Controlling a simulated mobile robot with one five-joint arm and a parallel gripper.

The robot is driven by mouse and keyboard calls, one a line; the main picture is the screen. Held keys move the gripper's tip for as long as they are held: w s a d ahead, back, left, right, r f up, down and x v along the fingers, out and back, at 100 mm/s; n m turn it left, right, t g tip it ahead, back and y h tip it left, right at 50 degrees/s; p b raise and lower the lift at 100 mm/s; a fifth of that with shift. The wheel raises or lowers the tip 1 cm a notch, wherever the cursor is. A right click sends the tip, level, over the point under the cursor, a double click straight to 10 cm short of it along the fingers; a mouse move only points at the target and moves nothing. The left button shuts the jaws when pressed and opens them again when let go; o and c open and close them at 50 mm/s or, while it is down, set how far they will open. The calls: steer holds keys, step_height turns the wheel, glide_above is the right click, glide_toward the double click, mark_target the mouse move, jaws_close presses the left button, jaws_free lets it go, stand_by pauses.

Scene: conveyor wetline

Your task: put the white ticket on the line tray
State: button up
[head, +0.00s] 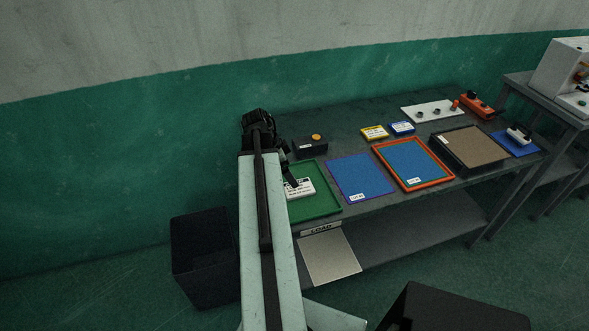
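The white ticket (301,188), a small white block with dark print, shows at the green tray (322,212) on the left end of the bench. My gripper (292,181) is at the ticket's upper edge, partly hidden behind my own arm. I cannot tell whether its fingers are closed on the ticket, or whether the ticket rests on the tray floor or is just above it. No tray has a label that I can read as the line tray. An orange-rimmed tray with a blue floor (445,178) lies farther right.
A blue mat (361,177) lies between these trays. Yellow (374,132) and blue (402,128) tickets and a black button box (310,146) stand behind. A dark-rimmed brown tray (474,149) is at right. A dark bin (204,257) stands on the floor left of the bench.

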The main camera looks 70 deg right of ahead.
steer(key=p+v, duration=0.1)
steer(key=v, duration=0.2)
steer(key=shift+r, duration=0.15)
steer(key=shift+w, duration=0.1)
steer(key=w+a+f+n+t, duration=0.1)
steer(key=w+a+n+t, duration=0.2)
steer(key=w+a+n, duration=1.65)
steer(key=w+a+n+y, duration=0.1)
steer(key=w+a+n, duration=0.1)
steer(key=a, duration=1)
steer(key=w+a+n+y, duration=0.1)
steer(key=w+a+n, duration=0.2)
steer(key=a, duration=0.9)
steer(key=w+a+f+n, duration=0.1)
steer(key=w+a+n, duration=0.2)
steer(key=a, duration=0.9)
steer(key=shift+w+t+y, duration=0.3)
steer(key=shift+w+y, duration=0.1)
steer(key=shift+w, duration=0.7)
steer(key=shift+f+n, duration=0.1)
steer(key=shift+n, duration=0.25)
